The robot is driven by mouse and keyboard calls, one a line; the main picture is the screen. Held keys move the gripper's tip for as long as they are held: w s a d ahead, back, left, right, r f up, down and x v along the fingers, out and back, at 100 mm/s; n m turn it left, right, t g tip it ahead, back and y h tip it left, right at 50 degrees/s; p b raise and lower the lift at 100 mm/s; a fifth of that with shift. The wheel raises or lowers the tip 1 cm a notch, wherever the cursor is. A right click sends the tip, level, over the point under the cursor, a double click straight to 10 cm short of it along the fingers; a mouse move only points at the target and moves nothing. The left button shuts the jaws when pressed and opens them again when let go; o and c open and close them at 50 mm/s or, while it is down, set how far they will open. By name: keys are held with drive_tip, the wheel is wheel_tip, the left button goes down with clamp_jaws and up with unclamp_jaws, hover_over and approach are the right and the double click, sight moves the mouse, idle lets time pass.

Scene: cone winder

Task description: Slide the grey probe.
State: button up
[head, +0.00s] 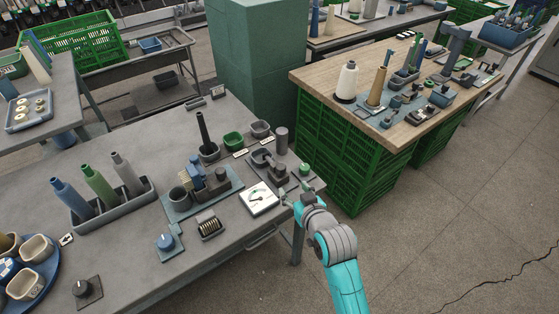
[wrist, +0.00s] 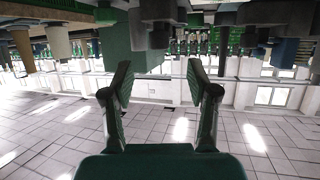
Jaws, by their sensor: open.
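My gripper (head: 293,199) is at the front right corner of the grey table (head: 120,245), beside a white dial gauge (head: 259,198). In the wrist view my gripper (wrist: 162,82) has its two fingers spread wide with nothing between them. A grey probe cannot be told for certain. Grey candidates are a dark grey device with round parts (head: 264,158) behind the gauge and an upright grey cylinder (head: 281,140) at its back. The parts of the device nearest my gripper are small and hard to make out. The wrist view looks upside down and shows no clear probe.
A small green-topped piece (head: 305,169) stands at the table's right edge. A blue-grey fixture (head: 205,188) and a tray of cones (head: 115,205) lie left. A wooden table (head: 410,125) on green crates stands back right. Floor (head: 445,220) is open on the right.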

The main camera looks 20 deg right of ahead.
sight(283, 171)
drive_tip(key=x, duration=0.4)
drive_tip(key=r+x, duration=0.1)
drive_tip(key=x, duration=0.7)
drive_tip(key=shift+w+d+r, duration=0.15)
drive_tip(key=shift+w+r, duration=0.05)
drive_tip(key=shift+w, duration=0.25)
drive_tip(key=shift+c, duration=0.2)
drive_tip(key=shift+s, duration=0.1)
clamp_jaws()
